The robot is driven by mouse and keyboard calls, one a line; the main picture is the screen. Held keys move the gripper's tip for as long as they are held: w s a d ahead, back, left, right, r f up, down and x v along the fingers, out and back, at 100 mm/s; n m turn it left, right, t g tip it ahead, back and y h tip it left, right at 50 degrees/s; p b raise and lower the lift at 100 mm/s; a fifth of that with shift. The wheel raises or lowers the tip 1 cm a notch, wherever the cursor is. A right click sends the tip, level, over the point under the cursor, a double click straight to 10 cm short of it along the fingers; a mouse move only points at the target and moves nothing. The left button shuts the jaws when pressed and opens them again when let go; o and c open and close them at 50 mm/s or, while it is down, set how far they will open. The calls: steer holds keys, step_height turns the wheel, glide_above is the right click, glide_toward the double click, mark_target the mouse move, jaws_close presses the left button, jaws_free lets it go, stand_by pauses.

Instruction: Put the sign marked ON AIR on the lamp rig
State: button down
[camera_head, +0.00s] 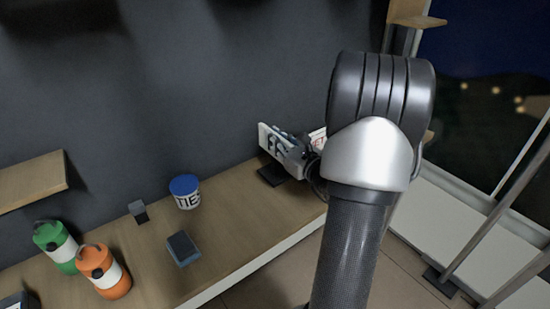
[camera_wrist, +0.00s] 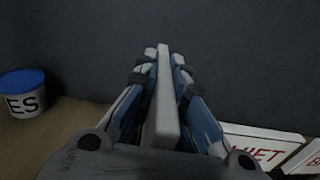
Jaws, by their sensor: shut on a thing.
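My gripper (camera_head: 290,152) is shut on a white sign (camera_head: 268,140) and holds it upright over the far right part of the wooden counter. Dark letters that look like "FF" show on its face in the head view; the rest is hidden by my fingers. In the wrist view the held sign (camera_wrist: 163,110) is edge-on between my fingers, its face unreadable. A sign with red letters ending "IET" (camera_wrist: 262,150) is behind my gripper. I cannot read ON AIR on any sign. I cannot make out the lamp rig for certain.
On the counter (camera_head: 235,230) are a blue-lidded tub (camera_head: 185,192), a small grey block (camera_head: 138,212), a dark blue box (camera_head: 183,249), a green bottle (camera_head: 56,246) and an orange bottle (camera_head: 103,271). Another sign (camera_wrist: 305,158) is at far right. Metal poles (camera_head: 490,220) stand right.

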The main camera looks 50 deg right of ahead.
mark_target(275, 157)
steer(key=shift+f+b, duration=0.8)
steer(key=shift+f, duration=1.45)
steer(key=shift+f, duration=0.15)
steer(key=c, duration=1.7)
jaws_free()
steer(key=shift+o, duration=0.2)
steer(key=shift+r, duration=0.25)
steer(key=p+v, duration=0.2)
steer(key=v, duration=1)
steer(key=shift+f, duration=0.2)
